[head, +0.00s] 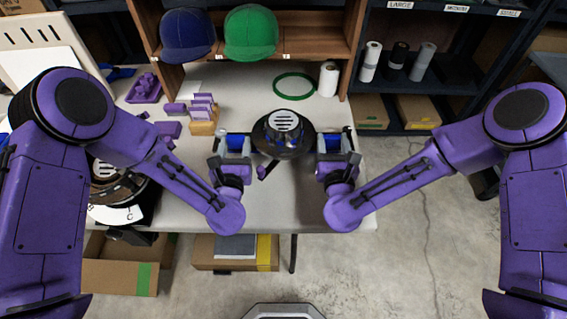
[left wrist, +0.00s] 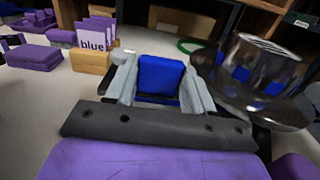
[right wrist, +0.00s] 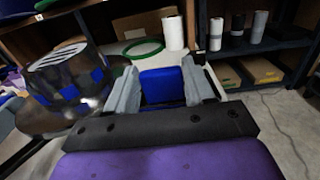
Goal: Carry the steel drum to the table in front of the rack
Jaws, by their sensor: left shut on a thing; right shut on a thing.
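The steel drum (head: 270,138) is a dark, shiny round body with a slotted grey top, at the middle of the head view. It is over the white table (head: 275,205) in front of the wooden rack (head: 310,35). I cannot tell whether its underside touches the table. My left gripper (head: 237,142) is shut on a blue handle at its left side. My right gripper (head: 333,142) is shut on a blue handle at its right side. The left wrist view shows one blue handle (left wrist: 160,78) between the fingers; the right wrist view shows the other (right wrist: 163,86).
Purple pieces with an orange block (head: 204,127) stand left of the drum. Blue (head: 187,35) and green (head: 251,32) caps sit on the rack. Cardboard boxes (head: 119,275) are under the table.

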